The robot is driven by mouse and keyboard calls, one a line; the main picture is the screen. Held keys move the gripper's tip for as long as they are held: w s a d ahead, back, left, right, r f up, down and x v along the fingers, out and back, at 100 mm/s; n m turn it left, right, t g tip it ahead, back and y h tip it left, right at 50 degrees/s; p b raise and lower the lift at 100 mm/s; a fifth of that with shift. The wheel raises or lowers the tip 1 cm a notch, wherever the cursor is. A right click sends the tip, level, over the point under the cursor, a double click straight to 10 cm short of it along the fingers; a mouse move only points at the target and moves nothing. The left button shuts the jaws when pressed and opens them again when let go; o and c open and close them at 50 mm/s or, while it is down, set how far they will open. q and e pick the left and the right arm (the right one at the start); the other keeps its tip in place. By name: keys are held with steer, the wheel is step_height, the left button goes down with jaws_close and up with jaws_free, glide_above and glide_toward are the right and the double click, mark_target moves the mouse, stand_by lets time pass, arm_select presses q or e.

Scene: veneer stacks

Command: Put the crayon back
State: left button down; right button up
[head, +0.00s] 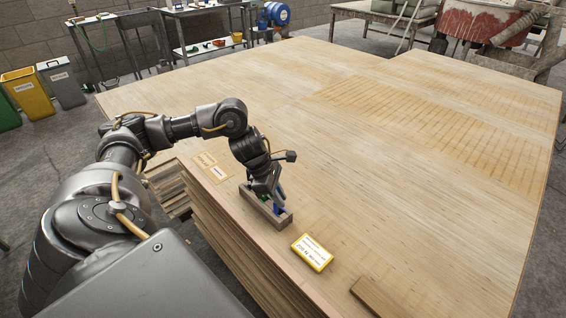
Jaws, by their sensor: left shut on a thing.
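A small open wooden box (273,219) sits near the front left edge of the veneer stack. My left gripper (275,203) points down over the box, its fingertips at or in the opening. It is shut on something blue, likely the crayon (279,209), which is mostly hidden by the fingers. A bit of green shows beside the fingers; I cannot tell what it is. I cannot tell whether the blue piece touches the box floor. My right gripper is not in view.
A yellow-edged label card (312,252) lies right of the box. Two small paper labels (212,167) lie behind it on the left. A wooden strip (378,298) lies at the front. The broad veneer top (400,190) beyond is clear.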

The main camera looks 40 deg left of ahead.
arm_select(q)
steer(key=w+f, duration=0.1)
steer(key=w+a+f, duration=0.1)
steer(key=f, duration=0.1)
steer(key=shift+w, duration=0.15)
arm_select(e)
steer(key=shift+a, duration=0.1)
arm_select(q)
steer(key=f, duration=0.2)
steer(key=shift+w+f+p, duration=0.2)
steer(key=shift+f+p, duration=0.15)
steer(key=shift+f, duration=0.35)
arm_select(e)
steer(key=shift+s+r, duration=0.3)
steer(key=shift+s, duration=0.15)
arm_select(q)
steer(key=shift+f, duration=0.15)
steer(key=c, duration=1.5)
jaws_free()
steer(key=shift+o, duration=0.6)
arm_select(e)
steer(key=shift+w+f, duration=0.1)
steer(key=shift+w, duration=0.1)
